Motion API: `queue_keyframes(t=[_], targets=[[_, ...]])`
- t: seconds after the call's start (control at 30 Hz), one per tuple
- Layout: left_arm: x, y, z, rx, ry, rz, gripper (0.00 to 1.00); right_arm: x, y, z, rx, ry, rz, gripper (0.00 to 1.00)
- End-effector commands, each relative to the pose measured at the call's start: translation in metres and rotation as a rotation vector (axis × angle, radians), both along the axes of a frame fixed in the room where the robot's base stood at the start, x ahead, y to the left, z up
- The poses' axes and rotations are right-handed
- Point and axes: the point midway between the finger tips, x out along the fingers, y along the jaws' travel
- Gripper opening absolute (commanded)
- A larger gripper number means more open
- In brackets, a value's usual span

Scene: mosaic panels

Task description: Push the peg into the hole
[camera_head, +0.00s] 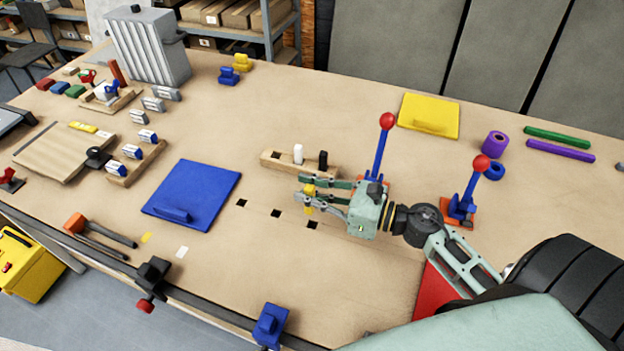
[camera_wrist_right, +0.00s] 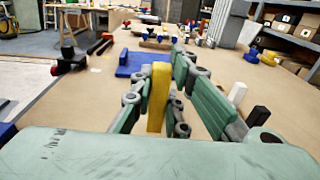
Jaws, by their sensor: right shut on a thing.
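My right gripper (camera_head: 304,194) is shut on a yellow peg (camera_head: 309,190), which stands about upright between its fingers. The yellow peg also shows in the right wrist view (camera_wrist_right: 158,95). In the head view the peg appears just behind the nearest of three dark square holes in the table: a left hole (camera_head: 242,203), a middle hole (camera_head: 275,213) and a right hole (camera_head: 312,225). The peg looks above the table and apart from the holes; its exact height I cannot tell. My left gripper is not in view.
A wooden block (camera_head: 272,163) behind the gripper holds a white peg (camera_head: 298,154) and a black peg (camera_head: 323,160). A blue panel (camera_head: 195,190) lies left of the holes. Red-knobbed blue levers (camera_head: 380,150) stand close beside my right arm. The table front of the holes is clear.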

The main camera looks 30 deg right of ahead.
Motion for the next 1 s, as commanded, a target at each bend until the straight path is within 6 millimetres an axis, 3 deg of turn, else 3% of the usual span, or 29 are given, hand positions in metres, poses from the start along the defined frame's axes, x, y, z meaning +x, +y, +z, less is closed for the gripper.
queue_keyframes(t=[0.13, 0.67, 1.0], targets=[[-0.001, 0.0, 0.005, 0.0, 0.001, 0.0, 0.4, 0.001, -0.007, 0.007, 0.0, 0.0, 0.029, 0.0], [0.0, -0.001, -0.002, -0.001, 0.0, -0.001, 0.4, 0.0, -0.007, 0.005, -0.002, 0.001, 0.034, 0.0], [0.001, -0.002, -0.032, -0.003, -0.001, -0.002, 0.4, 0.0, -0.007, -0.025, -0.001, 0.001, 0.033, 0.0]])
